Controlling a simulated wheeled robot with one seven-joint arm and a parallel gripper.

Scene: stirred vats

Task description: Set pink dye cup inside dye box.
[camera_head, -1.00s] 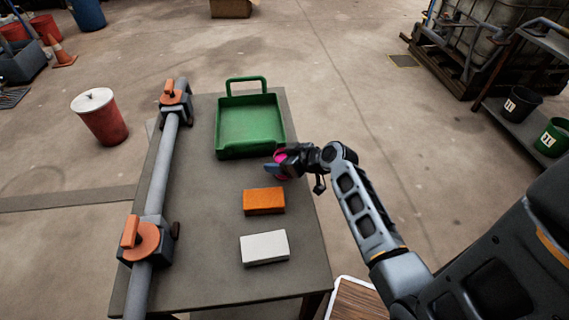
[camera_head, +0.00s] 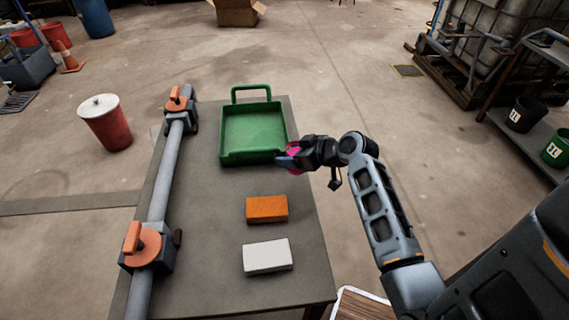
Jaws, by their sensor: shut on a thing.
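The pink dye cup (camera_head: 294,151) shows as a small patch of pink between the fingers of my gripper (camera_head: 288,160). My gripper is shut on it, and the fingers hide most of it. The dye box appears to be the green open tray (camera_head: 226,157) with a raised handle at its far side, on the table. It looks empty. My gripper and the cup are at the box's near right corner, outside its floor area. I cannot tell how high the cup is above the table.
An orange block (camera_head: 266,208) and a white block (camera_head: 267,256) lie on the grey table (camera_head: 215,235), nearer than the box. A pipe (camera_head: 164,180) with orange-handled valves runs along the table's left side. A red bucket (camera_head: 107,128) stands on the floor at left.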

